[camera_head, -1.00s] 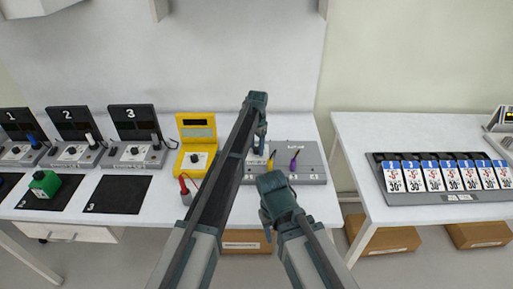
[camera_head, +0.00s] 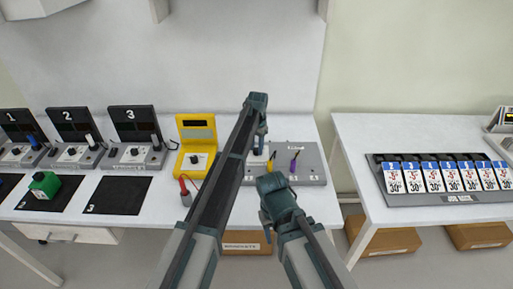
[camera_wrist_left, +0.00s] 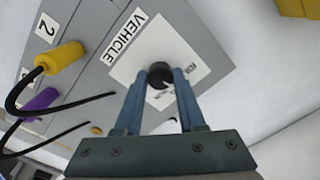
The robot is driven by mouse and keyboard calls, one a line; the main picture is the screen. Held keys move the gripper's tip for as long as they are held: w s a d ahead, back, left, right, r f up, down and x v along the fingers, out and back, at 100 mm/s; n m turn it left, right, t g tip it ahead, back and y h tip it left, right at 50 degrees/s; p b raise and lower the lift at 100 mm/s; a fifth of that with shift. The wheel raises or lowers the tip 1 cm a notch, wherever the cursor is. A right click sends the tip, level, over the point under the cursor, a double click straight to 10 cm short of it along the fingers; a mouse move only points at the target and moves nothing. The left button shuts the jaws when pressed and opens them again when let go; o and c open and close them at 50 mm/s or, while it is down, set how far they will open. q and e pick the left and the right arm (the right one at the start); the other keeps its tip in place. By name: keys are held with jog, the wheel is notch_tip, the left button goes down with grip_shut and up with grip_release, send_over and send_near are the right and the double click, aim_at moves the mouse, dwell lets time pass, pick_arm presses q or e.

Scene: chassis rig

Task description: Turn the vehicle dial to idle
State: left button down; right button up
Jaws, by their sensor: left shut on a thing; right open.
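The vehicle dial is a dark round knob (camera_wrist_left: 160,74) on a white label plate (camera_wrist_left: 190,62), next to the word VEHICLE, in the left wrist view. My left gripper (camera_wrist_left: 160,84) is shut on the knob, one blue finger on each side. The plate's small print is too blurred and covered to read, so the dial's setting cannot be told. In the head view my left gripper (camera_head: 262,128) reaches down over the left part of the grey panel (camera_head: 312,160) and hides the dial. My right gripper (camera_head: 264,214) is open and empty near the table's front edge.
Yellow (camera_wrist_left: 62,58) and purple (camera_wrist_left: 42,100) plugs with black cables stand on the panel beside the dial. A yellow meter (camera_head: 197,142) with a red probe (camera_head: 184,190) stands left of my left arm. Numbered stations (camera_head: 135,138) lie farther left.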

pick_arm(q)
jog(key=n, duration=0.5)
jog(key=shift+n, duration=0.7)
jog(key=c, duration=0.5)
grip_release()
notch_tip(320, 180, up, 14)
jog(key=p, duration=1.3)
jog(key=shift+d+p, duration=0.25)
jog(key=shift+p, duration=0.15)
jog(key=shift+f, duration=0.15)
